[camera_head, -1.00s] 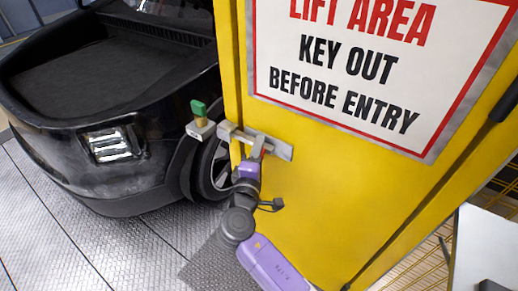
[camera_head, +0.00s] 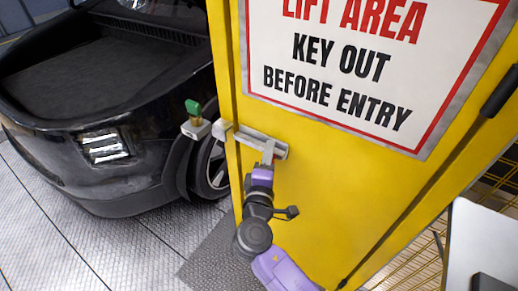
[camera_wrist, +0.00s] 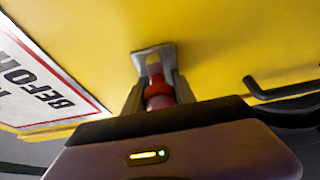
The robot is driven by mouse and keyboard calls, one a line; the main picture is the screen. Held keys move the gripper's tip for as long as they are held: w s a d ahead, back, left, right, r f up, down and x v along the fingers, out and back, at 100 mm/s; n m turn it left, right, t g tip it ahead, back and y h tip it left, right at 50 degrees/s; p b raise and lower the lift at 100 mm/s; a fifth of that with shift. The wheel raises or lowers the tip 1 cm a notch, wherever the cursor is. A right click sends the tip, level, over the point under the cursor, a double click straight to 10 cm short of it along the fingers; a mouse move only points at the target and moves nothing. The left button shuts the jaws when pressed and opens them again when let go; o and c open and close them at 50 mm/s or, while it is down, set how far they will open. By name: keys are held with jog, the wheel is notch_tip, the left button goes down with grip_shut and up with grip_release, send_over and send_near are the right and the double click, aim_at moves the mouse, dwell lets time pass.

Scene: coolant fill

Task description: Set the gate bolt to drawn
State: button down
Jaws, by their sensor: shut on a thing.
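The gate bolt (camera_head: 252,140) is a grey metal bar assembly across the left edge of the yellow gate. My gripper (camera_head: 267,160) is at its right part, reaching up from below. In the wrist view my gripper (camera_wrist: 159,98) is shut on the bolt's red knob (camera_wrist: 157,88), which sits between its two fingers. A grey metal piece of the bolt (camera_wrist: 153,57) shows beyond the knob. A small grey block with a green-topped key (camera_head: 195,120) stands just left of the gate edge. The fingers hide part of the bolt, and I cannot tell whether its tip enters that block.
The yellow gate (camera_head: 320,190) carries a white, red-bordered sign (camera_head: 350,75) above the bolt. A dark handle bar (camera_head: 500,90) is at its right. A black car (camera_head: 90,110) stands behind, left. A white-topped surface (camera_head: 485,240) is at lower right.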

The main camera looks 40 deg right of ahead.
jog(key=shift+s+d+f, duration=0.1)
jog(key=shift+s+d, duration=0.05)
jog(key=shift+s, duration=0.15)
jog(key=c, duration=1)
grip_release()
jog(key=shift+d, duration=0.1)
jog(key=shift+c, duration=0.2)
jog(key=shift+s+a, duration=0.1)
jog(key=shift+a, duration=0.15)
jog(key=b+v, duration=0.1)
jog(key=v, duration=0.6)
jog(key=shift+s+b, duration=0.2)
jog(key=shift+b, duration=0.1)
jog(key=shift+a, duration=0.15)
